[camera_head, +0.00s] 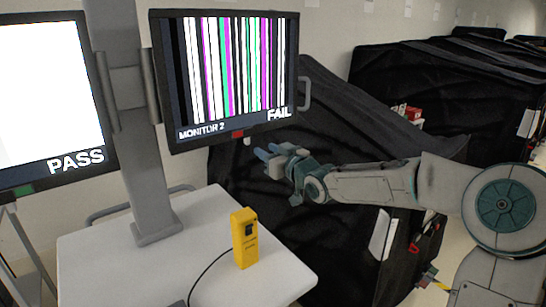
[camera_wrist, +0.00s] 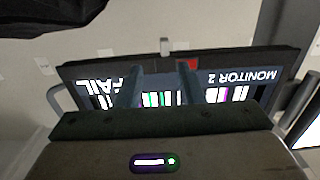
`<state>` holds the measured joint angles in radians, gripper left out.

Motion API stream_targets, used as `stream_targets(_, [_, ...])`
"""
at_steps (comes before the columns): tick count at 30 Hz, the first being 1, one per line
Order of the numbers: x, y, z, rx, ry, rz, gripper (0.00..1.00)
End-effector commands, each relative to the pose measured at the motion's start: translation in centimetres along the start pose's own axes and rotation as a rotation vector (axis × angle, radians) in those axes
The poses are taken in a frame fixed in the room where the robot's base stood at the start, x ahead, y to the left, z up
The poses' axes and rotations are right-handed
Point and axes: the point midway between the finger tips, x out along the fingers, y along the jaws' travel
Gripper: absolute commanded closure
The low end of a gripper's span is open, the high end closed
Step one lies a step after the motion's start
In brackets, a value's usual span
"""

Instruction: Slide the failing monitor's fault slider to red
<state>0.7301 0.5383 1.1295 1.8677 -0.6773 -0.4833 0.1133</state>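The failing monitor (camera_head: 228,75) shows colored vertical stripes, "MONITOR 2" and "FAIL"; it appears upside down in the wrist view (camera_wrist: 280,62). A red patch (camera_head: 237,133) is on its bottom edge, also in the wrist view (camera_wrist: 188,65). A small pale slider knob (camera_head: 247,141) sticks out below that edge, just right of the red patch in the head view; it also shows in the wrist view (camera_wrist: 166,46). My gripper (camera_head: 268,151) is open and empty, below and right of the knob, apart from it. In the wrist view its fingers (camera_wrist: 160,70) are spread, with the knob lying between their lines.
A second monitor (camera_head: 45,95) at left shows "PASS" with a green patch (camera_head: 24,191) below. Both hang on a grey post (camera_head: 135,130) above a white cart top (camera_head: 100,265). A yellow handheld device (camera_head: 244,239) stands there. Black-covered carts (camera_head: 450,90) fill the right.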

Motion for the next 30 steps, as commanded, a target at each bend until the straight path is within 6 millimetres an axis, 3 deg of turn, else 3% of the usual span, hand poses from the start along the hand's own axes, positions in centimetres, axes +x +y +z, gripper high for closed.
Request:
stream_targets(6, [-1.6,0.1,0.0,-0.001,-0.001,0.001,0.65])
stream_targets(20, [-1.9,-0.1,0.3,-0.003,-0.011,0.001,0.65])
stream_targets(23, [-2.0,-0.6,1.8,-0.02,-0.08,0.015,0.65])
stream_targets(26, [-2.9,-1.2,4.9,-0.053,-0.223,0.055,0.65])
stream_targets(30, [-6.6,-1.2,9.6,-0.104,-0.482,0.162,0.65])
